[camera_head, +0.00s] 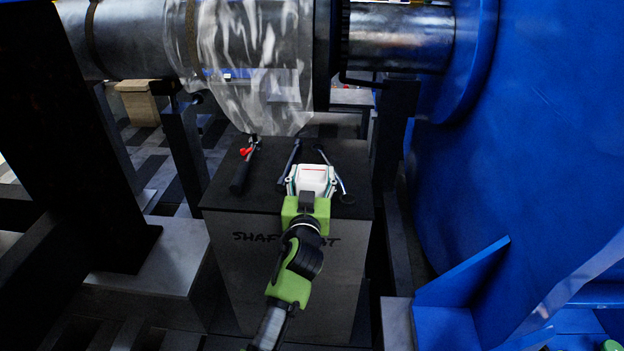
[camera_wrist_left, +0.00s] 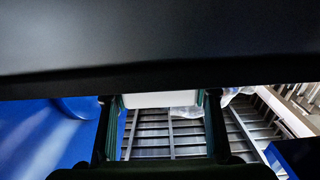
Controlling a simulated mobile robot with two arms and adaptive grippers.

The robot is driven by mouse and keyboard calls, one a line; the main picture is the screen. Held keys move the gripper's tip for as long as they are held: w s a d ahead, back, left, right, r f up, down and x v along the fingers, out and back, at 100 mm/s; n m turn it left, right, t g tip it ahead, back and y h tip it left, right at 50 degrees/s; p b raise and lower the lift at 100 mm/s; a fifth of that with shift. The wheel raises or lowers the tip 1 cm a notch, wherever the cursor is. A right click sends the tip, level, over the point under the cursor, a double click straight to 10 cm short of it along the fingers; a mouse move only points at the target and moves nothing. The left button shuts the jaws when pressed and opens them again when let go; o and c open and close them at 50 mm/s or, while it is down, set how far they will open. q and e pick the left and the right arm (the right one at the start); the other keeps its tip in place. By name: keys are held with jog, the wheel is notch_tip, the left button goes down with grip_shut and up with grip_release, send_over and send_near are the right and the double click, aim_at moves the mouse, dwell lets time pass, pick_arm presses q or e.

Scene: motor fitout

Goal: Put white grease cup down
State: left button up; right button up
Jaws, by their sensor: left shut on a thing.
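The white grease cup (camera_head: 313,176) is between the fingers of my left gripper (camera_head: 311,186). The gripper is shut on it, one finger on each side. In the head view, the cup shows over the front right part of the dark-topped block (camera_head: 230,208). I cannot tell whether its base touches the top. In the left wrist view, a pale edge of the cup (camera_wrist_left: 160,99) shows between the two dark green fingers (camera_wrist_left: 160,125).
A tool with a red part (camera_head: 245,153) and dark-handled tools (camera_head: 289,165) lie on the block top behind and left of the cup. A large shaft (camera_head: 130,40) with clear wrap (camera_head: 265,70) hangs above. A big blue housing (camera_head: 530,150) stands at right.

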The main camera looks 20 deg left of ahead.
pick_arm(q)
jog(key=shift+f, duration=0.1)
jog(key=o, duration=1.1)
